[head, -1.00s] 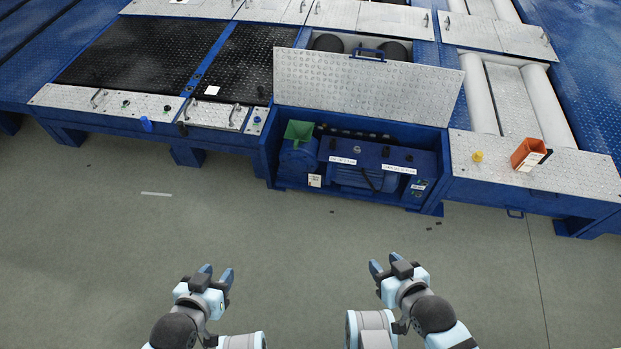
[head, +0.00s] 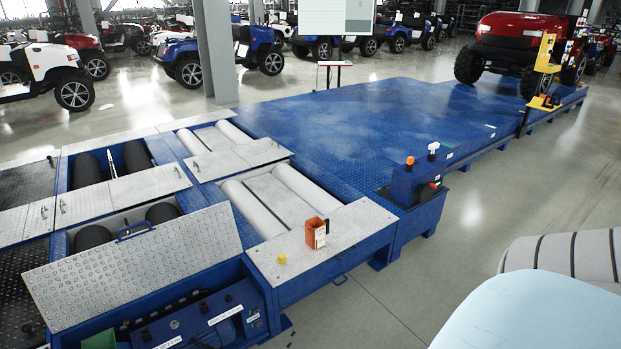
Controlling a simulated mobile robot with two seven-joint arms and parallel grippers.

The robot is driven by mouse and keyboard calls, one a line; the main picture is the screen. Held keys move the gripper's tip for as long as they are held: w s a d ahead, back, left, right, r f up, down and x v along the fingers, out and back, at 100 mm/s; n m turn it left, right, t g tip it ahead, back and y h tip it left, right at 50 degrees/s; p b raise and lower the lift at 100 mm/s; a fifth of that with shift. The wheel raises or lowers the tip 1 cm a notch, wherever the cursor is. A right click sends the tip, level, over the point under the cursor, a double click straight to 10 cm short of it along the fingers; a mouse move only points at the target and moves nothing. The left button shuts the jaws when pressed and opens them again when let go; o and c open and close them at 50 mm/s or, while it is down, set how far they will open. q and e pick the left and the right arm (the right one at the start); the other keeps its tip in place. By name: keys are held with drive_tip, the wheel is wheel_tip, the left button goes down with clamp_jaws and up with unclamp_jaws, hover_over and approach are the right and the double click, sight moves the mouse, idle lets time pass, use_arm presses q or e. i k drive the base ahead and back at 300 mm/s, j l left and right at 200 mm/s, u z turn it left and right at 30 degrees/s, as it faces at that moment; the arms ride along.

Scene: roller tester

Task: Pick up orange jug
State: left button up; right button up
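The orange jug (head: 315,231) stands upright on the bare metal plate (head: 347,234) at the near right corner of the blue roller tester. It has a white label on its front. Neither of my grippers shows in the head view now, so I cannot see their fingers. A pale blue and grey part of my own arm fills the lower right corner. Nothing touches the jug.
A small yellow cap (head: 282,258) sits on the plate left of the jug. The raised tread-plate lid (head: 135,262) stands over an open bay at left. A blue control box (head: 416,178) is to the right. Grey floor (head: 375,310) is clear in front.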

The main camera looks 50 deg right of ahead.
sight(316, 230)
drive_tip(key=z, duration=1.6)
